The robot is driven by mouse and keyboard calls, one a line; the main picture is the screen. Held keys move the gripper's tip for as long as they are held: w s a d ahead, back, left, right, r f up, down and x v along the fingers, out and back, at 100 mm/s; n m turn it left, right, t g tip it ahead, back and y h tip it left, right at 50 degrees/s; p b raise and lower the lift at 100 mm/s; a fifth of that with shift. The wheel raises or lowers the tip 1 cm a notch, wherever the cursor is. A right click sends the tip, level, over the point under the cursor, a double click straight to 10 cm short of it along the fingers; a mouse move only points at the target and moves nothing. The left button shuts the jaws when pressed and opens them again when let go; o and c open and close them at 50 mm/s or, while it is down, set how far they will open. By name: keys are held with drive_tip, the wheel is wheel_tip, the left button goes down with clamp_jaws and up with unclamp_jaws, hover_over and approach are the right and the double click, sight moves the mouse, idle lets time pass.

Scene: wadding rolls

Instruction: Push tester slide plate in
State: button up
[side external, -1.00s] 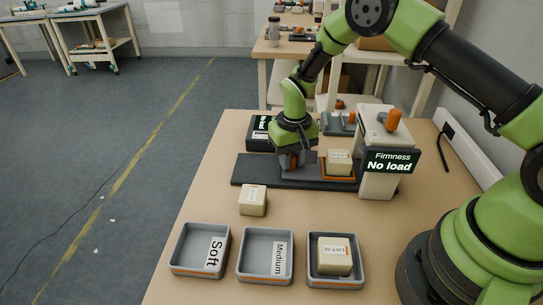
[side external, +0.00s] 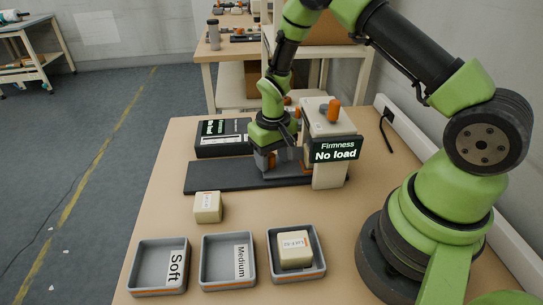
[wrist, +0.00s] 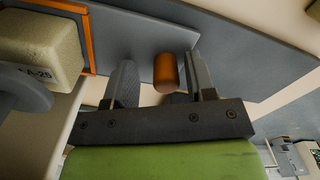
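The slide plate shows its orange rim (wrist: 88,42) in the wrist view, with a pale wadding block (wrist: 38,48) on it. A dark round part overlaps the block's near corner. The plate's orange handle (wrist: 165,72) stands between the fingers of my gripper (wrist: 160,60), with a visible gap on both sides. In the side view my gripper (side external: 272,163) is low over the dark rail (side external: 215,177), close to the left of the firmness tester (side external: 328,177). The plate and block are mostly hidden there by the gripper and tester. The display (side external: 335,150) reads "No load".
A loose block (side external: 207,207) lies in front of the rail. Trays labelled Soft (side external: 142,270) and Medium (side external: 213,268) and a third tray (side external: 290,277) holding a block stand along the front. A dark panel box (side external: 205,150) is behind the rail.

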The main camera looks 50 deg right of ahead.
wheel_tip(320, 180, up, 10)
idle(0.6)
wheel_tip(320, 180, up, 9)
drive_tip(key=s+a+t, duration=0.2)
drive_tip(key=s, duration=0.1)
drive_tip(key=s+a+r+t+y, duration=0.1)
drive_tip(key=s+a+r+t, duration=0.1)
drive_tip(key=s+r, duration=0.3)
drive_tip(key=s+a+r+t+y, duration=0.1)
drive_tip(key=s+a+r+t, duration=0.2)
drive_tip(key=s, duration=0.7)
wheel_tip(320, 180, up, 2)
drive_tip(key=shift+s, duration=0.1)
